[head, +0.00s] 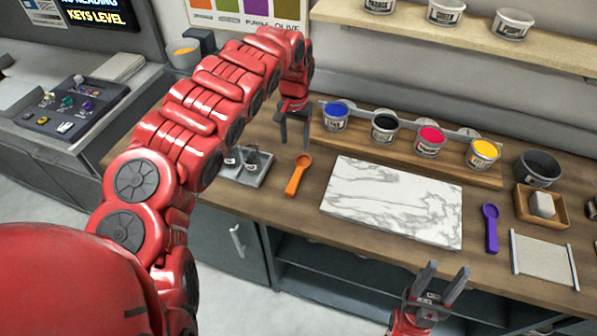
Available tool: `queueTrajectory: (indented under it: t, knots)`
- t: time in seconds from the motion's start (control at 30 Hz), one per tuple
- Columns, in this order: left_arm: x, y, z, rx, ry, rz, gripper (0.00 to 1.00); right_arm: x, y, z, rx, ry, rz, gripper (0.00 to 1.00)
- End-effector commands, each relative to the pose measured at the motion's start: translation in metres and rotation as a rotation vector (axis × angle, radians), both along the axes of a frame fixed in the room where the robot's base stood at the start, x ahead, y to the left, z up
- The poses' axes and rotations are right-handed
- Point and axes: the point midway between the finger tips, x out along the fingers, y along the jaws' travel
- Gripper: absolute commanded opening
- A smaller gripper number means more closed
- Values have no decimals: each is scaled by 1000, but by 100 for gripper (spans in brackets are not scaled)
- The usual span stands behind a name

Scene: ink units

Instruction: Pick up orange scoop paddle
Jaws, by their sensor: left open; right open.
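The orange scoop paddle (298,174) lies on the wooden counter (297,219), left of the white marble slab (392,199). Its round bowl points away from me and its handle toward the front edge. My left gripper (294,143) is open and empty, with its fingers pointing down above the counter near the paddle's bowl end. I cannot tell its exact height. My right gripper (444,281) is open and empty in front of the counter's front edge, below the slab.
Ink tubs in blue (336,115), black (384,126), magenta (430,141) and yellow (482,153) stand in a rack behind the slab. A purple scoop paddle (491,228) lies right of the slab. A small grey tray (243,167) sits left of the orange paddle.

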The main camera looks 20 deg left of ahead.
Motion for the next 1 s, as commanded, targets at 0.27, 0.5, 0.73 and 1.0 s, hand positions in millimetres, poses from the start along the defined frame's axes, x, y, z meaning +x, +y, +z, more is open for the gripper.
queueTrajectory:
  t: [0.27, 0.5, 0.73, 1.0]
  knots:
    - [-1, -1, -46, -3, 1, -1, 65, 0, 0, 2, 0, 1, 0, 50]
    - [0, -2, -76, -3, -1, -3, 65, 0, 0, 15, 0, 0, 0, 50]
    - [1, -2, -87, -1, -3, -2, 65, 0, 0, 18, 0, 0, 0, 50]
    - [0, -8, -108, -5, -4, -2, 65, 0, 0, 34, 0, 0, 0, 50]
